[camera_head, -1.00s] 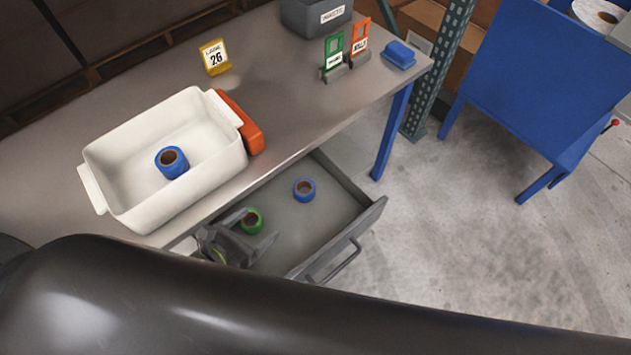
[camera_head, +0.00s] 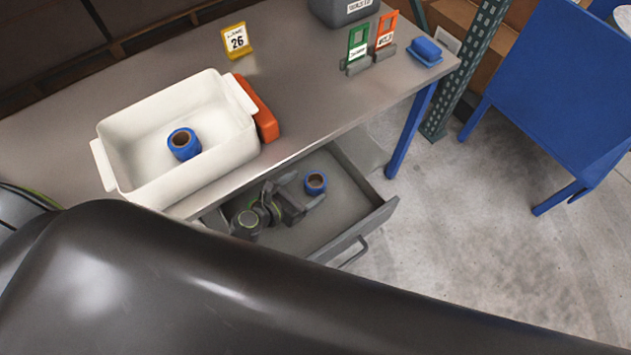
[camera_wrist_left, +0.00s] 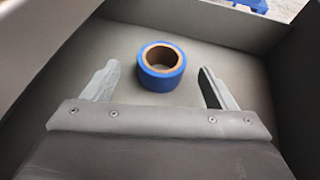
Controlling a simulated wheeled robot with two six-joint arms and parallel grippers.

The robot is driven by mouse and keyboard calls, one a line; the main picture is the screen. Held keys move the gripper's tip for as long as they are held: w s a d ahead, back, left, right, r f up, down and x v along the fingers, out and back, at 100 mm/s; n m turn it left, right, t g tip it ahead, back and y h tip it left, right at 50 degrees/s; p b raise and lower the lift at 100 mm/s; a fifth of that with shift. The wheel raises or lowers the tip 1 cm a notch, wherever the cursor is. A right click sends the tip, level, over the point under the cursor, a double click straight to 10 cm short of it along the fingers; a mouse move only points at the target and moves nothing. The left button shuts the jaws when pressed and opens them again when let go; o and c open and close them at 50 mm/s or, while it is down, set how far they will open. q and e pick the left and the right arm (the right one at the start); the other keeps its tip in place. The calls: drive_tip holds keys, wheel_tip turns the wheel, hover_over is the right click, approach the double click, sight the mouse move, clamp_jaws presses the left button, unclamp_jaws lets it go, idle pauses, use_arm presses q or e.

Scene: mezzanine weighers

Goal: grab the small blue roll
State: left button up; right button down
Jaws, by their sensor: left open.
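The small blue roll (camera_head: 317,190) stands on end in the open drawer (camera_head: 350,205), its brown core facing up. It also shows in the left wrist view (camera_wrist_left: 160,82), between the lines of the two fingers and around their tips. My left gripper (camera_head: 303,190) is open and empty, low over the drawer, with its fingers pointing at the roll. The wrist view shows clear space between each finger and the roll. A bigger-looking blue roll (camera_head: 185,151) stands in the white bin (camera_head: 122,165) on the table. My right gripper is not in view.
The drawer walls enclose the left gripper, and the table edge (camera_head: 300,152) runs above it. An orange block (camera_head: 262,112) lies beside the bin. Green (camera_head: 357,45) and orange (camera_head: 386,32) card holders and a blue block (camera_head: 425,50) stand at the far end.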

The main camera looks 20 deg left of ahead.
sight(311, 184)
use_arm(q)
drive_tip(key=shift+x, duration=2.7)
drive_tip(key=shift+s, duration=0.1)
drive_tip(key=shift+c, duration=0.2)
drive_tip(key=c, duration=1)
drive_tip(key=shift+c, duration=0.2)
drive_tip(key=shift+r, duration=0.1)
